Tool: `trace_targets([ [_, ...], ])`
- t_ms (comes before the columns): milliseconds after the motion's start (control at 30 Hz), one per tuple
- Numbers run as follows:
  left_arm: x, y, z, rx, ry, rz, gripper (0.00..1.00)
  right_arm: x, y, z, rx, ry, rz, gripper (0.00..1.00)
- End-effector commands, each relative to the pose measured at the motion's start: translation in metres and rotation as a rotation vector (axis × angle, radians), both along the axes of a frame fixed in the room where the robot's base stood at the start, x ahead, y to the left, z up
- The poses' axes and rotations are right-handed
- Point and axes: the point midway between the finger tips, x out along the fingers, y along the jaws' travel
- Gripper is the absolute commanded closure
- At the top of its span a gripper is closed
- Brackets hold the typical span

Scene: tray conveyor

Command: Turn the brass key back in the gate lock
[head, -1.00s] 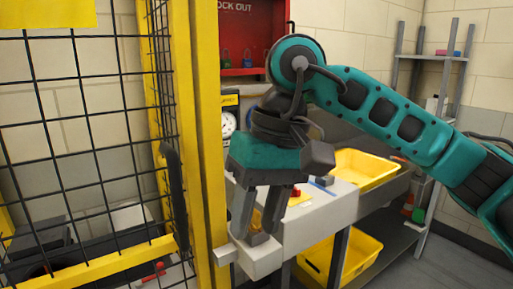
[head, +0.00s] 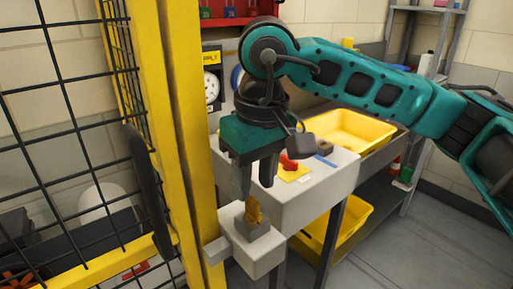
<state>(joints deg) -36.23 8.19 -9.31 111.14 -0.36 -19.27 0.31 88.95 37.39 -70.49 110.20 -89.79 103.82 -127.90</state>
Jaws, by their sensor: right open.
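The brass key (head: 253,210) stands upright in the gate lock, in a dark grey block on top of the pale lock box (head: 262,257). The lock box sits beside the yellow gate post (head: 178,130). My right gripper (head: 254,192) points down just above the key, with its fingers apart. The key's top is close to the fingertips and its lower part shows clear below them. I cannot tell whether a finger touches it. My left gripper is not in view.
The mesh gate (head: 60,120) with a black handle (head: 150,190) fills the left. A grey control box (head: 318,190) with a red switch (head: 288,162) stands right behind the lock. Yellow bins (head: 350,130) lie on the conveyor and below it. A gauge (head: 211,85) hangs behind.

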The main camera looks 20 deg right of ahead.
Motion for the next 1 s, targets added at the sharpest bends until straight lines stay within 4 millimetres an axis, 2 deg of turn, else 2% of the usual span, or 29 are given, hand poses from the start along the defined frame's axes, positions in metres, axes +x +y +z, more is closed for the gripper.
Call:
trace_targets([
  [100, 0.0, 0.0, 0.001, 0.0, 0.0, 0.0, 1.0, 0.002, 0.0, -0.022, -0.001, 0.003, 0.0, 0.6],
  [300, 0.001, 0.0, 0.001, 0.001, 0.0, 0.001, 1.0, 0.005, 0.002, -0.046, 0.001, 0.0, 0.0, 0.6],
  [467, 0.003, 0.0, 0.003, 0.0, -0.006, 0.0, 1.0, 0.006, 0.002, -0.054, 0.0, 0.001, 0.001, 0.6],
  [733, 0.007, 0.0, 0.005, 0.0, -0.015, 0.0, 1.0, 0.006, 0.002, -0.054, 0.0, 0.0, 0.0, 0.6],
  [1000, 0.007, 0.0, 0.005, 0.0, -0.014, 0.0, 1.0, 0.006, 0.002, -0.054, 0.0, -0.001, 0.0, 0.85],
])
